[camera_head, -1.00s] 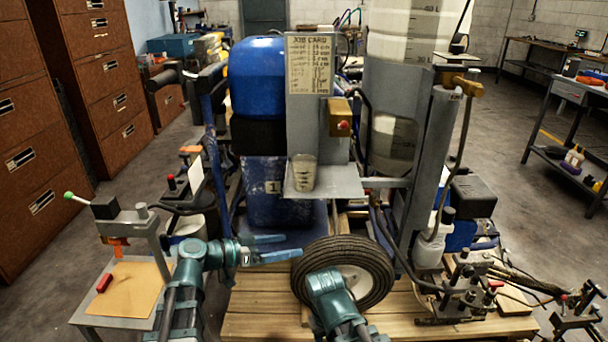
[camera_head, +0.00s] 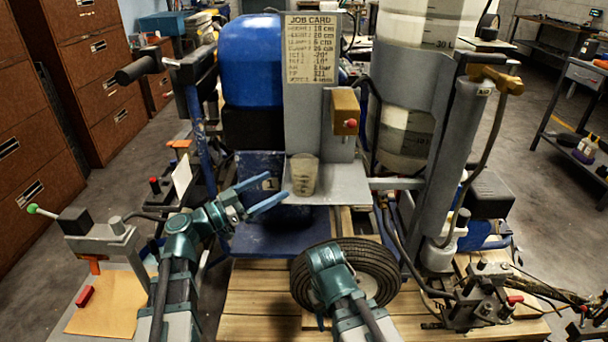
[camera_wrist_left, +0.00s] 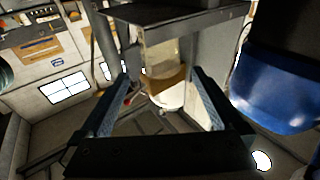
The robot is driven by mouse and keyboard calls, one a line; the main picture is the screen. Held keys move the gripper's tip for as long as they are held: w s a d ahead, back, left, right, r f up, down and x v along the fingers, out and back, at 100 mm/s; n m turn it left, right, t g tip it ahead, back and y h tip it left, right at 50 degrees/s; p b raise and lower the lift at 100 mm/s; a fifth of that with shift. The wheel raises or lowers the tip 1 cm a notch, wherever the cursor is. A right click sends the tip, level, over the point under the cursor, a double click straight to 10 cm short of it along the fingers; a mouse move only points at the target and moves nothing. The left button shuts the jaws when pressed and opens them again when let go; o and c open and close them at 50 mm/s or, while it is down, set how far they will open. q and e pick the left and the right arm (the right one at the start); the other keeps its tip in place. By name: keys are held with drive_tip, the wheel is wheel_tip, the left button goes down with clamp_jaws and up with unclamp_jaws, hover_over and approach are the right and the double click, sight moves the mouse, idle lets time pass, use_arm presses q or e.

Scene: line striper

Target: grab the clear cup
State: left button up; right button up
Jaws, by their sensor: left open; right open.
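The clear cup (camera_head: 304,174) stands upright on the grey shelf (camera_head: 342,186) below the job card. My left gripper (camera_head: 284,184) is open and empty. Its two blue fingers point right, with their tips just left of the cup and apparently short of it. In the left wrist view, which looks upside down, the clear cup (camera_wrist_left: 163,52) appears between the spread fingers (camera_wrist_left: 161,78), under the dark shelf. My right arm is in front of the wheel, and its fingers cannot be seen.
The job card panel (camera_head: 312,70) rises behind the shelf, with a brass-coloured block with a red button (camera_head: 345,112) to its right. A blue tank (camera_head: 252,60) is behind on the left.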

use_arm(q)
drive_tip(key=p, duration=0.1)
approach(314, 163)
drive_tip(key=x, duration=0.4)
drive_tip(key=shift+d, duration=0.35)
drive_tip(key=shift+w+d, duration=0.1)
drive_tip(key=p+x, duration=0.1)
drive_tip(key=x, duration=0.4)
drive_tip(key=shift+r, duration=0.1)
drive_tip(key=c, duration=1.1)
